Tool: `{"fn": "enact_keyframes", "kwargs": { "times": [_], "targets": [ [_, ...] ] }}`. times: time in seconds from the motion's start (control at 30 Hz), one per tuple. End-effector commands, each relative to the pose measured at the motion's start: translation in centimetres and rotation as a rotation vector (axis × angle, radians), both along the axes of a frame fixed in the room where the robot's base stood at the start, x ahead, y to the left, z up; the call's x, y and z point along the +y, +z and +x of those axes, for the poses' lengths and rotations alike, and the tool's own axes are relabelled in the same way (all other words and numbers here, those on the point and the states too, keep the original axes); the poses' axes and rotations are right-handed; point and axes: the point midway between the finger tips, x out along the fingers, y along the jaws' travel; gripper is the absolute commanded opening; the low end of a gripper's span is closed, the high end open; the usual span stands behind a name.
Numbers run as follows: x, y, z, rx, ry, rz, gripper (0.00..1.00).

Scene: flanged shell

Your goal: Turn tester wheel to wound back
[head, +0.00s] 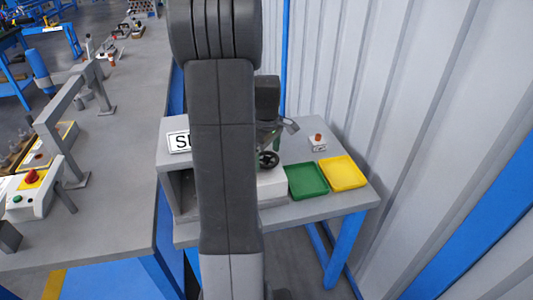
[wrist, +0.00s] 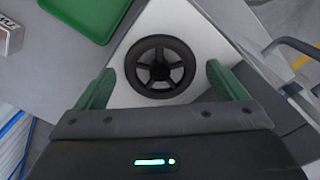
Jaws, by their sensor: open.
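The tester wheel (wrist: 160,66) is a black spoked handwheel on a white and grey housing (wrist: 205,22). In the wrist view it lies just beyond and between the two green fingers of my gripper (wrist: 158,84). The fingers are apart, one on each side of the wheel, and I cannot tell whether they touch it. In the head view the wheel (head: 268,159) shows just right of my arm, on the small grey table. My arm hides much of the housing there, and my gripper is mostly hidden too.
A green tray (head: 307,181) and a yellow tray (head: 343,172) lie right of the wheel. A small box with an orange-red button (head: 318,141) stands behind them. A corrugated wall (head: 420,110) closes the right side. A long workbench (head: 125,150) with a control box (head: 32,192) stands left.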

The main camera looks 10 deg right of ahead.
Motion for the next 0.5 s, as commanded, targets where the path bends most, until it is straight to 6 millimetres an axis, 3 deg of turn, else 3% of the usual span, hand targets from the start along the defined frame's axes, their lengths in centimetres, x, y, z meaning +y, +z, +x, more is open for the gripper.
{"fn": "enact_keyframes", "kwargs": {
  "times": [0.13,0.37,0.5],
  "targets": [
    [0.0,0.02,0.0,0.0,0.0,0.0,0.9],
    [0.0,0.04,0.0,0.0,0.0,0.0,0.47],
    [0.0,0.06,0.0,0.0,-0.003,0.0,0.47]
  ]
}}
